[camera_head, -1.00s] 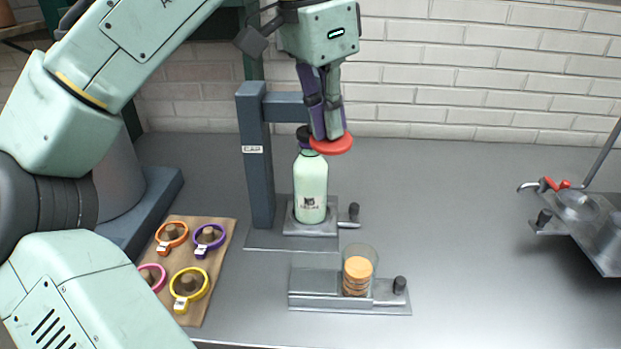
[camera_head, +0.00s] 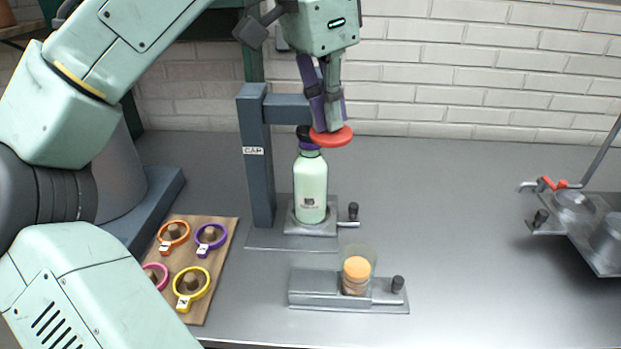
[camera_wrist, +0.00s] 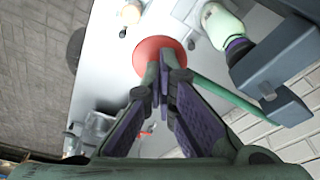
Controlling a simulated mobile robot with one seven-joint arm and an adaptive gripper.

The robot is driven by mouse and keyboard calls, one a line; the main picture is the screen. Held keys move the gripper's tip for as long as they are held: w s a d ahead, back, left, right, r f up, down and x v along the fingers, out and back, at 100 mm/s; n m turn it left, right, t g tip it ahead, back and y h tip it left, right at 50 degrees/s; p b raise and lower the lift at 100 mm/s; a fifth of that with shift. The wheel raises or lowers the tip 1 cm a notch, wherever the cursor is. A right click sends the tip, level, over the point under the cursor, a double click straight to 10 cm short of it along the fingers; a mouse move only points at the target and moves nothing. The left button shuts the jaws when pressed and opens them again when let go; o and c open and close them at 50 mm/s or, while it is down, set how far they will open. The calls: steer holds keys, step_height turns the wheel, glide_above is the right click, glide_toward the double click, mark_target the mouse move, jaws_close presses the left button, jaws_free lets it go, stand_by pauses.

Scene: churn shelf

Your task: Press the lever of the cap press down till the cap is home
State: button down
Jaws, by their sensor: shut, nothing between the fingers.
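The cap press (camera_head: 256,165) is a blue-grey post with an arm, labelled CAP. A pale green bottle (camera_head: 311,190) stands upright on its base, with a purple cap (camera_head: 309,146) at its neck under the dark press head (camera_head: 303,132). The bottle and purple cap also show in the wrist view (camera_wrist: 222,25). The lever ends in a red round pad (camera_head: 332,138); its green rod (camera_wrist: 225,95) shows in the wrist view. My gripper (camera_head: 328,128) is shut and empty, fingers pointing down at the pad's top. Whether they touch it is hard to tell.
A fixture with a clear tube of orange-topped discs (camera_head: 357,268) stands in front of the press. A wooden board (camera_head: 205,290) with several coloured rings lies at left. A metal fixture with red handles (camera_head: 575,205) is at right. The grey bench between is clear.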

steer(key=shift+r, duration=0.35)
steer(key=shift+r, duration=0.5)
steer(key=shift+r, duration=0.55)
steer(key=shift+s+f, duration=0.1)
